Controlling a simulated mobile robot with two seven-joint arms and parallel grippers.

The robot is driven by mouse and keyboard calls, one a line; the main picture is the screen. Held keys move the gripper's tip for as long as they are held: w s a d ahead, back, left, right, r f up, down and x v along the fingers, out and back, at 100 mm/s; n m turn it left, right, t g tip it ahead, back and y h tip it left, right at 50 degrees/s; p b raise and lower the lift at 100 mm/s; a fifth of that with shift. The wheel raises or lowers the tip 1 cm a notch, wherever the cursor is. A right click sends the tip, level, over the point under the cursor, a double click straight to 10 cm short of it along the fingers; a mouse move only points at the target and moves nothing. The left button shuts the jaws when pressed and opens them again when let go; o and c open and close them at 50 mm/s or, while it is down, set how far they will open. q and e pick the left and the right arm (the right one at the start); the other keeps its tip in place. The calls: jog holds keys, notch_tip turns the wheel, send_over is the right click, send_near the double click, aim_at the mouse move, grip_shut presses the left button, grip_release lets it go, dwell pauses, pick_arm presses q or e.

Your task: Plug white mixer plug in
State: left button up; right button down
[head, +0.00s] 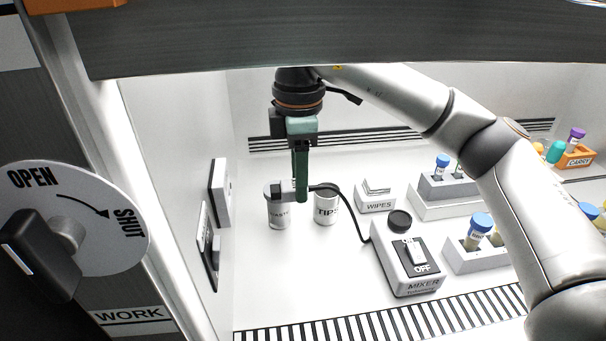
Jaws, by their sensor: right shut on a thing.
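My right gripper (301,190) points down in the middle of the cabinet and is shut on the white mixer plug (272,188). The plug is held level above the waste and tips cups, with its end towards the left wall and apart from it. Its black cord (352,219) runs right and down to the mixer (408,265), whose switch reads OFF. Two wall plates are on the left wall, an upper one (220,192) and a lower one (207,245). They are seen edge-on, so their faces are hard to read. My left gripper is not in view.
A waste cup (279,216) and a tips cup (326,209) stand below the plug. A wipes box (376,197) and tube racks (446,187) stand to the right. A vent grille (370,322) lines the front. The raised sash (330,38) crosses the top.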

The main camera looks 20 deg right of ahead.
aim_at(278, 188)
jog(key=a, duration=0.1)
jog(key=w+a+p, duration=0.1)
jog(key=a, duration=0.1)
jog(key=shift+a, duration=0.15)
jog(key=shift+w+a+p, duration=0.25)
jog(key=shift+a+p, duration=0.05)
jog(key=shift+a, duration=0.6)
jog(key=shift+a, duration=0.1)
dwell(1.0)
jog(key=shift+w+a+p, duration=0.2)
jog(key=shift+a+p, duration=0.1)
jog(key=shift+a, duration=0.4)
jog(key=shift+w+a+p, duration=0.15)
jog(key=shift+a+p, duration=0.1)
jog(key=shift+a, duration=0.4)
jog(key=c, duration=0.6)
grip_release()
jog(key=shift+a, duration=0.1)
jog(key=shift+o, duration=1.1)
